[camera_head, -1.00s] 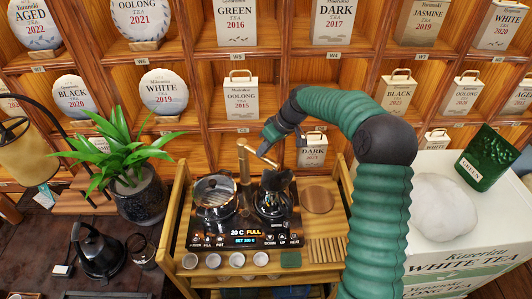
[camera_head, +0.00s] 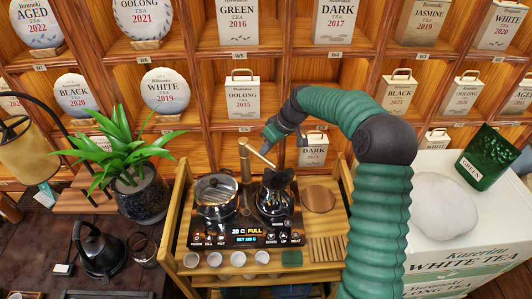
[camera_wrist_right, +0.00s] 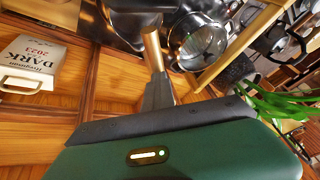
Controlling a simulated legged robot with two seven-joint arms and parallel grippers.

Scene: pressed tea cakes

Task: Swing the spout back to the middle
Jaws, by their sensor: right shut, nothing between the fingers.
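The brass spout (camera_head: 258,156) tops a thin brass post (camera_head: 245,168) at the back of the tea stove. Its arm slants right and forward, with its tip above the dark kettle (camera_head: 276,195) on the right plate. A glass pot with a lid (camera_head: 216,190) stands on the left plate. My right gripper (camera_head: 268,146) is shut and empty, close beside the spout's arm. In the right wrist view, the shut fingers (camera_wrist_right: 158,92) are at the brass spout (camera_wrist_right: 153,48); I cannot tell whether they touch. My left gripper is not in view.
The wooden tea cart (camera_head: 170,225) holds the stove, with several small cups (camera_head: 238,259) along its front. A round wooden board (camera_head: 318,198) lies right of the kettle. A potted plant (camera_head: 142,195) stands left. Tea shelves (camera_head: 285,97) rise close behind.

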